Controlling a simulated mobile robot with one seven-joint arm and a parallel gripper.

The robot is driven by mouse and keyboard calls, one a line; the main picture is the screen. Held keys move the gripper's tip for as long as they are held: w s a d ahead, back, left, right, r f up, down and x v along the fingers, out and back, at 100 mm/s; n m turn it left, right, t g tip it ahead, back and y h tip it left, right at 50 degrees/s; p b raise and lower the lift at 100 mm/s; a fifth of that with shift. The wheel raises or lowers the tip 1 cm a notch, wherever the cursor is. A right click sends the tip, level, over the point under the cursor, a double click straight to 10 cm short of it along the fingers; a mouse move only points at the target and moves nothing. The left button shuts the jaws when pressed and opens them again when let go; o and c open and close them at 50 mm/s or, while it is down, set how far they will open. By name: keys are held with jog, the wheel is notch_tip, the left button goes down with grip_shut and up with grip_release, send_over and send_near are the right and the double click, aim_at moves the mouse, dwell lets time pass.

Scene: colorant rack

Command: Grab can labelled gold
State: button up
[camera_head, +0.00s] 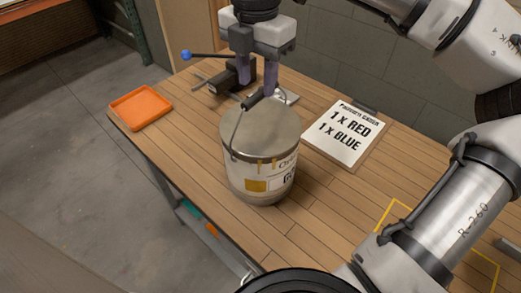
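A large metal paint can (259,160) stands upright on the wooden table. Its label has a gold-yellow square and partly visible letters that seem to begin "GO". Its wire handle has a dark grip (252,100) raised near the lid's far edge. My gripper (257,86) points down above the far side of the can. Its two purple fingers are apart, with a gap between them. The right finger's tip is close to the handle grip. I cannot tell whether they touch. Nothing is seen held.
A dark vise with a blue-knobbed bar (187,55) is behind the gripper. An orange tray (140,107) lies at the table's left corner. A clipboard reading "1 x RED, 1 x BLUE" (343,135) lies right of the can. Yellow tape (398,208) marks the table at right. Front-left tabletop is clear.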

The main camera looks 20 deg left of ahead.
aim_at(261, 91)
jog(key=f, duration=0.1)
jog(key=f+p, duration=0.1)
jog(key=f, duration=0.1)
jog(key=shift+w+d+f, duration=0.2)
jog(key=shift+w+d, duration=0.05)
jog(key=shift+d, duration=0.1)
jog(key=shift+f, duration=0.35)
jog(key=shift+f+b, duration=0.25)
jog(key=shift+b, duration=0.1)
grip_shut()
dwell(0.3)
